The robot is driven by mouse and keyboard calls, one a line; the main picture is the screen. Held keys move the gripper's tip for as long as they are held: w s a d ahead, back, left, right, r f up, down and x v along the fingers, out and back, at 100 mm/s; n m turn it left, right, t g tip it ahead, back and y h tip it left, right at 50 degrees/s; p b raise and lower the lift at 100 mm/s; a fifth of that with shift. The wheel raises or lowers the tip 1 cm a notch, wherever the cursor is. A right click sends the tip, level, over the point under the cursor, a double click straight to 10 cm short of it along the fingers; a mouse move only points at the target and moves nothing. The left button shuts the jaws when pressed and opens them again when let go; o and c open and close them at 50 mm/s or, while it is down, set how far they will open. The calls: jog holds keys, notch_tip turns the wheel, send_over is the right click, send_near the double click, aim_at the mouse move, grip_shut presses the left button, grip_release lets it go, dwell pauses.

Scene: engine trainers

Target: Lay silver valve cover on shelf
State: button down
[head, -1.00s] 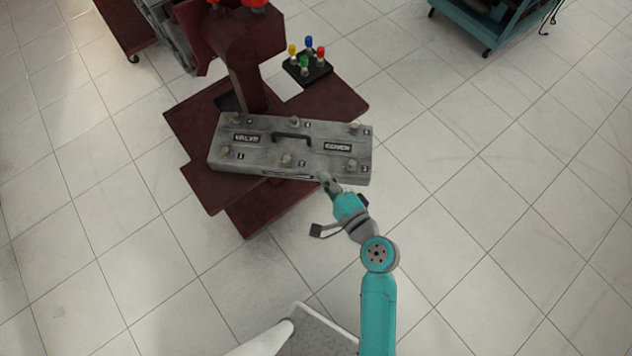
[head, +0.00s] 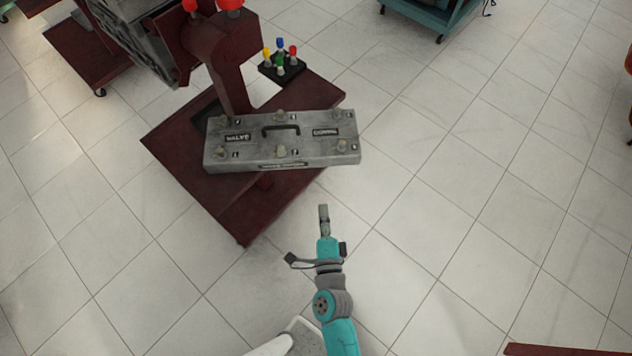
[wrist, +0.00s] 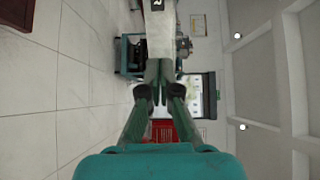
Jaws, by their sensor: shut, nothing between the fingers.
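The silver valve cover (head: 297,153) is a long grey block with a black handle on top, knobs and black labels. In the head view it lies on the dark red shelf (head: 180,150) of the engine stand, its right end reaching past the shelf's edge. My gripper (head: 323,208) is below and apart from the cover, over the floor, shut and empty. In the wrist view my gripper (wrist: 159,66) points at a pale grey face with a dark label at the top, which looks like the cover (wrist: 160,35).
A black block with coloured pegs (head: 281,65) sits on the shelf behind the cover. The stand's red post (head: 225,75) rises at the back left. A teal cart (head: 430,12) is at the top. Tiled floor to the right is clear. A dark red edge (head: 565,350) shows at bottom right.

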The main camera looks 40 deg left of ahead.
aim_at(310, 163)
jog(key=x, duration=1)
jog(key=shift+s+a+r, duration=0.1)
jog(key=shift+s+a, duration=0.05)
jog(key=shift+a, duration=1.5)
